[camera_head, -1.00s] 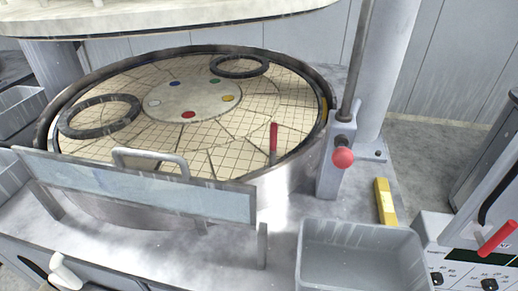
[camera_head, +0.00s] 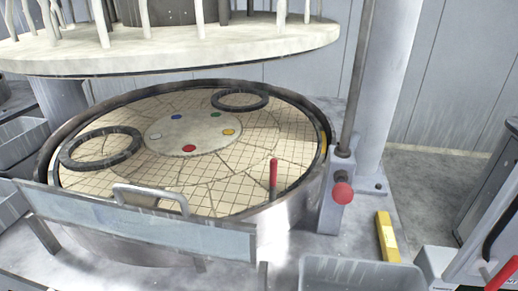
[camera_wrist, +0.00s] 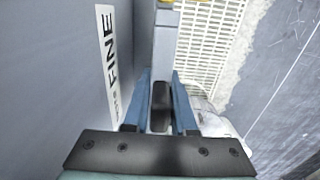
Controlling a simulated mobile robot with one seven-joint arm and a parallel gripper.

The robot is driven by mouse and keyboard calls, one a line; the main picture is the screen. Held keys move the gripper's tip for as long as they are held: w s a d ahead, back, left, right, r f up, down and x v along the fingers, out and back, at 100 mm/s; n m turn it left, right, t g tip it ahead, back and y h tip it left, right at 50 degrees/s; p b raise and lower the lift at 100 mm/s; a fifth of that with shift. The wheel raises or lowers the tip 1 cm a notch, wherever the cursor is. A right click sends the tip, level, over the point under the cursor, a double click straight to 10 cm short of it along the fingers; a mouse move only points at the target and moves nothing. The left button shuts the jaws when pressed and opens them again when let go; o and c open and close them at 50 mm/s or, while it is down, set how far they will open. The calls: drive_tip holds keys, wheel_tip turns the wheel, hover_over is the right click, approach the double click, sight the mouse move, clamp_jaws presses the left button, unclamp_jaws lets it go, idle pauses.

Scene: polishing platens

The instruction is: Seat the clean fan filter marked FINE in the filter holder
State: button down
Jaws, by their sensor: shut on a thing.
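My gripper (camera_wrist: 160,123) shows in the wrist view, with two blue fingers closed on a dark upright tab (camera_wrist: 160,96) between them. I cannot tell for certain what the tab belongs to. A white label reading FINE (camera_wrist: 110,58) is on a large blue-grey surface to the left of the fingers. A white grille (camera_wrist: 207,42) shows beyond the fingers to the right, beside a pale grey strip. How the label, the grille and the tab join is hidden. Neither my gripper nor a recognisable filter holder shows in the head view.
A round polishing platen (camera_head: 235,160) with two dark rings lies under a raised upper plate (camera_head: 180,48). A yellow block (camera_head: 387,236) and a grey bin (camera_head: 360,272) are at the right front.

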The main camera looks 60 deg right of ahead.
drive_tip(key=shift+f+b, duration=3.8)
drive_tip(key=shift+f, duration=1.4)
drive_tip(key=c, duration=0.7)
unclamp_jaws()
drive_tip(key=shift+o, duration=0.2)
wheel_tip(320, 180, up, 13)
drive_tip(key=shift+p, duration=1.1)
